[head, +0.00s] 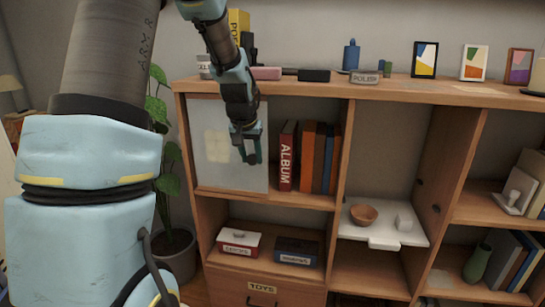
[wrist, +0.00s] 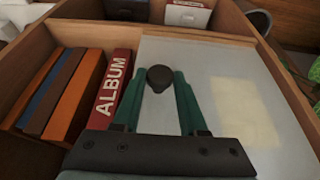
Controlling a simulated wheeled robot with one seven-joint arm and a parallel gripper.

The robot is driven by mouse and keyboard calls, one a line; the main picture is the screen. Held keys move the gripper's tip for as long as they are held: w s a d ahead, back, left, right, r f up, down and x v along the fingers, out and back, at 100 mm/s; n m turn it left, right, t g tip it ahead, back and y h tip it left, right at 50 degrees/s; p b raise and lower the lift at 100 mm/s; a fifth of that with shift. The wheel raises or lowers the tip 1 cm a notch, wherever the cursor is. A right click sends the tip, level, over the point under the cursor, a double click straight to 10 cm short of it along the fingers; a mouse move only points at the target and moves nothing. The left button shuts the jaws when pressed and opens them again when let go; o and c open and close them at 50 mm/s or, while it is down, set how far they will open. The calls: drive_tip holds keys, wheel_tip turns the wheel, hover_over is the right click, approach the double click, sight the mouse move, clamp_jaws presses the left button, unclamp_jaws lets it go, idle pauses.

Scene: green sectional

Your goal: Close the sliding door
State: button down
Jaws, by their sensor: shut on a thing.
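The sliding door is a pale grey panel (head: 212,172) at the left of the shelf unit's upper-left compartment. It covers the left part of that opening; the right part is open. In the wrist view the door (wrist: 225,65) fills the right side and carries a dark round knob (wrist: 160,77) near its edge beside the album. My gripper (head: 250,157) is at the door's right edge in the head view. In the wrist view its two green fingers (wrist: 160,88) are closed around the knob. The fingers partly hide the knob in the head view.
A red album (head: 287,155) and several books (head: 319,158) stand in the open part, right beside the door. Small objects line the top, including a pink box (head: 266,73). Labelled boxes (head: 239,242) sit below. A potted plant (head: 172,240) stands at the left.

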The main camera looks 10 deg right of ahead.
drive_tip(key=shift+w+a, duration=0.2)
drive_tip(key=shift+a, duration=0.3)
drive_tip(key=shift+w+a, duration=0.2)
drive_tip(key=shift+a, duration=0.25)
drive_tip(key=shift+c, duration=2.4)
unclamp_jaws()
drive_tip(key=b+v, duration=0.1)
drive_tip(key=v, duration=0.9)
drive_tip(key=shift+r, duration=0.35)
drive_tip(key=shift+s+a, duration=0.1)
drive_tip(key=shift+s, duration=0.05)
